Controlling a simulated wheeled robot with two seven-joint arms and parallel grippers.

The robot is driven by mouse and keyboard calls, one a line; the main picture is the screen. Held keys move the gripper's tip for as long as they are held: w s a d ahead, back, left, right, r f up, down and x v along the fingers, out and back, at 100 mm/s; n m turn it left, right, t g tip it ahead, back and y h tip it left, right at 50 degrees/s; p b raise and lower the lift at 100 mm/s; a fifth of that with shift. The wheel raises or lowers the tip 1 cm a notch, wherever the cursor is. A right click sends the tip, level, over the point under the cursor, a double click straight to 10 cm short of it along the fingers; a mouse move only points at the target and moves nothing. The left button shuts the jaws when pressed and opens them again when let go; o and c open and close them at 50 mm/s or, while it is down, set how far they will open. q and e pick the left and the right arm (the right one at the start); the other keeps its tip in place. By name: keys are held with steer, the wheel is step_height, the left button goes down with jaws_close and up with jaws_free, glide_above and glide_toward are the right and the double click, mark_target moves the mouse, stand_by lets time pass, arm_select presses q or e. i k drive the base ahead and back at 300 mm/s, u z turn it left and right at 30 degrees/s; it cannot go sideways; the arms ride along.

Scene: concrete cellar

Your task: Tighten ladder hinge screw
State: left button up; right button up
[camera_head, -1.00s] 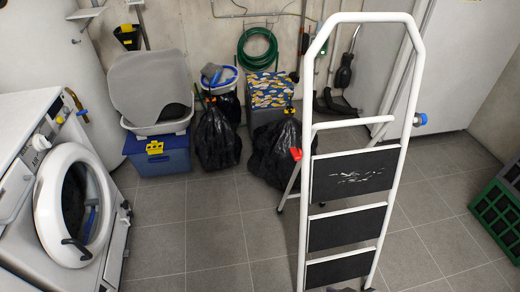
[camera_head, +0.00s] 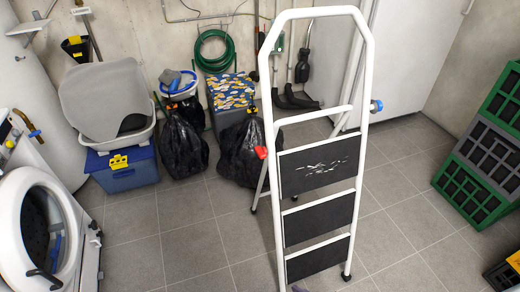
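A white folding step ladder (camera_head: 365,100) with black treads stands open and upright on the tiled floor, right of the picture's middle. A blue knob (camera_head: 377,105) shows on its right side, at the far end of a rear strut. A red part (camera_head: 261,152) shows on its left side. I cannot tell which of these, if either, is the hinge screw. Neither of my grippers is in the head view.
A front-loading washing machine (camera_head: 28,225) stands at the left. Black bags (camera_head: 183,148), a blue box (camera_head: 125,172) and a patterned box (camera_head: 231,92) line the back wall. Green and grey crates (camera_head: 478,180) stand at the right. Floor around the ladder is clear.

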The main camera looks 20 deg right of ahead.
mark_target(379, 104)
steer(key=z, duration=2.8)
steer(key=i, duration=2.65)
steer(key=u, duration=4.15)
